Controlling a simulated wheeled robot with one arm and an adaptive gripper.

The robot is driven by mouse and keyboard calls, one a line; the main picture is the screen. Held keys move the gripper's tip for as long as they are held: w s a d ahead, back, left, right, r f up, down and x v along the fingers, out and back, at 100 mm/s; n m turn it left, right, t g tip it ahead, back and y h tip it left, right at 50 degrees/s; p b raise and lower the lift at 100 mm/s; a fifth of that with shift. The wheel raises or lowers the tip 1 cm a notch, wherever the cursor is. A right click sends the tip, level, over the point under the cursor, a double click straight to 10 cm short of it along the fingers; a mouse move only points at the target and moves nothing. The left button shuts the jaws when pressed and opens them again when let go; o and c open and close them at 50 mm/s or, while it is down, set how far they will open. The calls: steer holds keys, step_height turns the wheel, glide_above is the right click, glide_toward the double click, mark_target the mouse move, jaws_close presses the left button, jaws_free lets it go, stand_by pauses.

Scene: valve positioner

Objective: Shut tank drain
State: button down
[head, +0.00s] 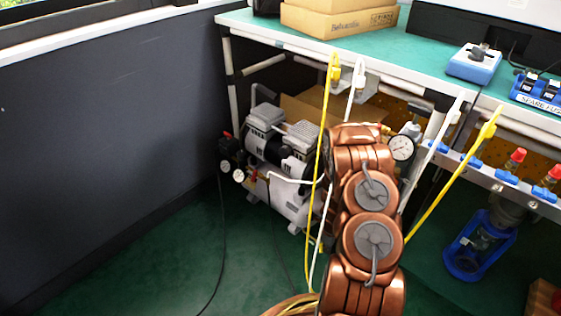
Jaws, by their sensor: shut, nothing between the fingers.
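The air compressor (283,143) stands on the green floor under the workbench. It has grey ribbed heads on top, a black motor part and a light silver tank (284,203) below. I cannot make out the tank's drain valve; the right end of the tank is hidden behind my copper-coloured arm and the hoses. My arm rises from the bottom of the picture in front of the compressor's right side. My gripper cannot be seen in this view.
Yellow (318,160) and white hoses hang from the workbench edge (300,50) close to my arm. A round gauge (402,148) sits right of it. A blue-based filter bowl (481,245) stands at lower right. Floor (140,270) left of the compressor is clear except for thin black cables.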

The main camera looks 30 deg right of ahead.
mark_target(320, 250)
steer(key=shift+a, duration=0.1)
steer(key=shift+w+a+p, duration=0.1)
steer(key=shift+a+p, duration=0.4)
steer(key=shift+p, duration=0.05)
steer(key=shift+w+a+r+p, duration=0.1)
steer(key=shift+w+a+p, duration=0.1)
steer(key=shift+a+p, duration=0.25)
steer(key=shift+w+a+p, duration=0.1)
steer(key=shift+a+p, duration=0.05)
steer(key=shift+p, duration=0.15)
steer(key=shift+w+a+p, duration=0.25)
steer(key=shift+a+p, duration=0.05)
steer(key=shift+p, duration=0.15)
steer(key=shift+s, duration=0.2)
